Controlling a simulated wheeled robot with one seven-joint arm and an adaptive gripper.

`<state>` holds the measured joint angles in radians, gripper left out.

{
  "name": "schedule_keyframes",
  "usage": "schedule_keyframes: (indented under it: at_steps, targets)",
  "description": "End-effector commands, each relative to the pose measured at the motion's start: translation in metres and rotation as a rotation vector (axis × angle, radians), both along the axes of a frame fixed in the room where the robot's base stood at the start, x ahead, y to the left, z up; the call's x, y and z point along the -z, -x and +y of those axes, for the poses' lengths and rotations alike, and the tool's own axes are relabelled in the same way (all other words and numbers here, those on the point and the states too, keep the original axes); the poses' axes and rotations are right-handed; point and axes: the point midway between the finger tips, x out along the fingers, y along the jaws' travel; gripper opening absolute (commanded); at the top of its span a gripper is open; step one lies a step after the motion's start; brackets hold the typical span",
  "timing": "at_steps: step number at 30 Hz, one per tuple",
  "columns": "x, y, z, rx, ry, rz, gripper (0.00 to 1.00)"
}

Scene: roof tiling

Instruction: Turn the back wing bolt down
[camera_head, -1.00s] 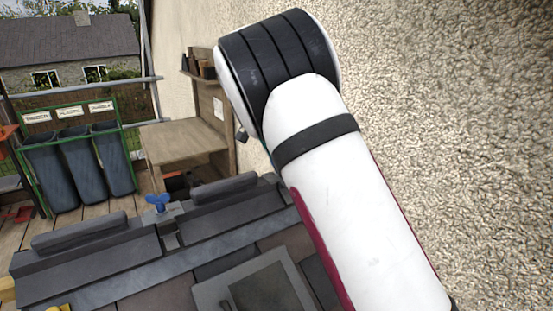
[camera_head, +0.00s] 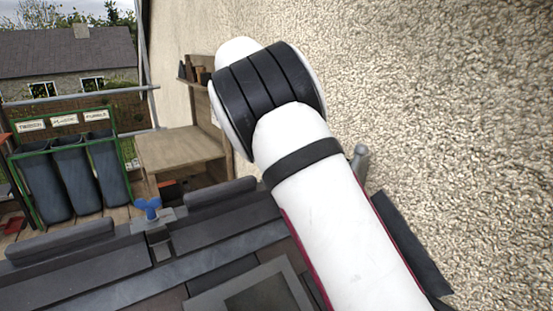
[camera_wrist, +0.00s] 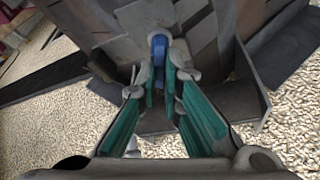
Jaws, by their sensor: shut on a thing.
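A blue wing bolt (camera_head: 148,208) stands upright in a grey bracket on the dark ridge in the head view, clear of my arm. In the wrist view my gripper (camera_wrist: 167,75), with teal-lined fingers, is closed around a blue piece (camera_wrist: 158,48). This looks like a wing bolt, but the fingers cover most of it and its turn angle cannot be read. Whether it is the bolt seen in the head view is unclear. My gripper is hidden in the head view.
Dark ridge tiles (camera_head: 60,241) run across the roof. A rough wall (camera_head: 450,120) rises close to my arm on the right. A wooden bench (camera_head: 180,148) and several rubbish bins (camera_head: 70,175) stand beyond the roof.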

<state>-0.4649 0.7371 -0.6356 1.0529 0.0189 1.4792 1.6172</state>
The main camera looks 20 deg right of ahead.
Motion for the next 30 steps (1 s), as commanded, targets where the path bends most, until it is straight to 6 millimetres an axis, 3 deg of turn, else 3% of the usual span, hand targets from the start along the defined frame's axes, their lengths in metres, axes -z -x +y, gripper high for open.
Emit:
schedule_keyframes:
  at_steps: [8, 12, 23, 30]
  targets:
    - [-0.005, -0.002, -0.002, -0.001, 0.004, -0.012, 0.0]
    - [-0.005, -0.002, -0.002, -0.001, 0.004, -0.011, 0.28]
    - [-0.005, -0.001, 0.001, -0.001, 0.001, -0.005, 0.28]
    - [-0.036, -0.003, 0.014, -0.002, 0.002, -0.008, 0.28]
